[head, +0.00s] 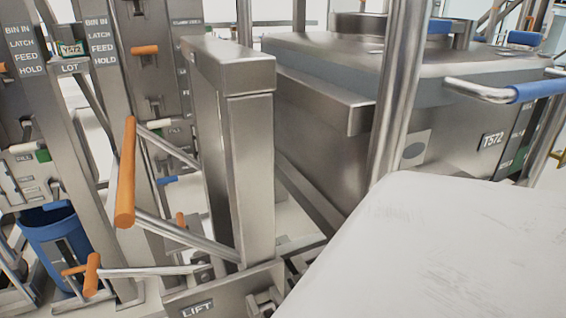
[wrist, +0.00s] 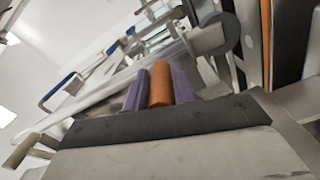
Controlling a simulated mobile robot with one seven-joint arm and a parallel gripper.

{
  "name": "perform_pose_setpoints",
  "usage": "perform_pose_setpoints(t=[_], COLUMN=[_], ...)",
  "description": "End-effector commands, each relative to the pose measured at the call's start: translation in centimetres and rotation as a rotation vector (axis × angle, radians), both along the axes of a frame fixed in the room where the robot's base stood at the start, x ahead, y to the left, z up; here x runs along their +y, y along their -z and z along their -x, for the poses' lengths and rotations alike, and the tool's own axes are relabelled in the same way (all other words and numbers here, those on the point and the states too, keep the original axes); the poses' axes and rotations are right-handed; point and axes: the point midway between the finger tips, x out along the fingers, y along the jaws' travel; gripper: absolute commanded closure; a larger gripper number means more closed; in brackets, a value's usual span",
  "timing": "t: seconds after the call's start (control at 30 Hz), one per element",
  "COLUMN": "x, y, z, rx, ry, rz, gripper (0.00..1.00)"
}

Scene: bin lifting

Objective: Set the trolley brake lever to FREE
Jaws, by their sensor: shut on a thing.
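In the wrist view, my gripper (wrist: 160,84) is shut on an orange grip (wrist: 159,86), with a purple pad on each side of it. The grip looks like the end of a lever, but I cannot tell for sure that it is the brake lever. No FREE marking is readable. In the head view my gripper is not visible; the pale arm link at the lower right covers that area. The steel bin (head: 463,120) marked T572 stands behind, and its lower part and the trolley are largely hidden.
A long orange lever handle (head: 126,172) and a smaller orange one (head: 92,274) stand at the left, by the LIFT plate (head: 197,309). A steel column (head: 250,160) and a post (head: 398,90) stand close by. A blue bucket (head: 60,240) is at lower left.

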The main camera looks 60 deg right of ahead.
Motion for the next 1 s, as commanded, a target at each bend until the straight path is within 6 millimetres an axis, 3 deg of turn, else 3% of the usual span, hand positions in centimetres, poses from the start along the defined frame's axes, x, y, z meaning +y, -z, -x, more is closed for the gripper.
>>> perform_pose_setpoints(t=[0.03, 0.2, 0.57, 1.0], x=[-0.5, -0.5, 0.4, 8.3], y=[-0.6, -0.6, -0.4, -0.2], z=[-0.8, -0.8, -1.2, -6.0], rx=[-0.002, -0.002, -0.003, -0.004], ry=[-0.020, -0.020, -0.016, -0.017], rz=[0.012, 0.012, 0.007, 0.006], gripper=[0.72, 0.53, 0.53, 0.53])
